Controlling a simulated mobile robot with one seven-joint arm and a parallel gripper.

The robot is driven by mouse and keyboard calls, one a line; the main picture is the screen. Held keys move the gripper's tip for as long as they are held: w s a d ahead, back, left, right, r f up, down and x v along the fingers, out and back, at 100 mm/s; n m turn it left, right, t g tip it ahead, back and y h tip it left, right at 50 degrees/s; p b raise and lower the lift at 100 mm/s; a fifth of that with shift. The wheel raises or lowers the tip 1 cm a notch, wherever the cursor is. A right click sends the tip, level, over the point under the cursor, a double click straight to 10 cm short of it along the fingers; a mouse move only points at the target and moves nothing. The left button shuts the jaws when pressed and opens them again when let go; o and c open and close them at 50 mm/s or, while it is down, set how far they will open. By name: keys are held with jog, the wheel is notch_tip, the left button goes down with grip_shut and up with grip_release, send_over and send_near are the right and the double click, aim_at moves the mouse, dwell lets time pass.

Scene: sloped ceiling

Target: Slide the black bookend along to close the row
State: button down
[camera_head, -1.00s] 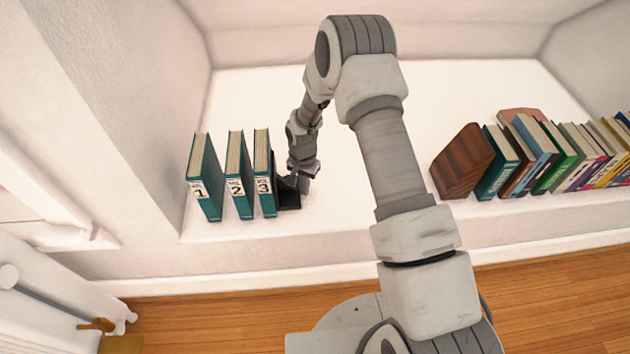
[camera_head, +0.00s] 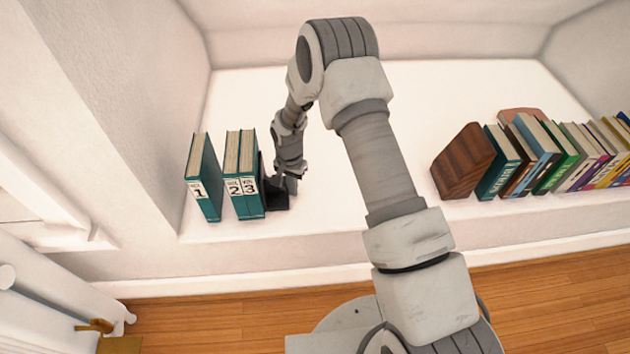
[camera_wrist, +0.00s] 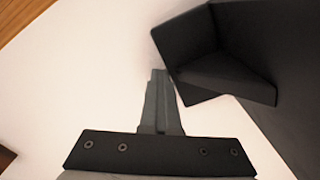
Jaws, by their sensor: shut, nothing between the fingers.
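The black bookend (camera_head: 275,197) stands upright on the white ledge, against the right side of book 3 (camera_head: 250,199). Book 2 (camera_head: 235,203) touches book 3 on its left. Book 1 (camera_head: 203,182) stands apart, with a gap between it and book 2. My gripper (camera_head: 288,186) is low at the bookend's right side, its tips partly hidden in the head view. In the wrist view my closed fingers (camera_wrist: 160,88) reach beside the black bookend (camera_wrist: 215,60), seemingly touching its edge. The fingers hold nothing.
A brown wooden bookend (camera_head: 463,163) and a row of several books (camera_head: 540,155) stand on the right of the ledge (camera_head: 400,214). The ledge between the black bookend and the wooden one is clear of objects. A wall bounds the left side.

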jog(key=shift+s+a+b, duration=0.1)
jog(key=shift+a+b, duration=1.4)
jog(key=shift+a, duration=5.5)
jog(key=shift+d, duration=0.15)
jog(key=shift+d+r, duration=0.1)
jog(key=shift+d, duration=0.8)
notch_tip(320, 180, up, 10)
jog(key=p, duration=0.6)
jog(key=shift+d, duration=0.2)
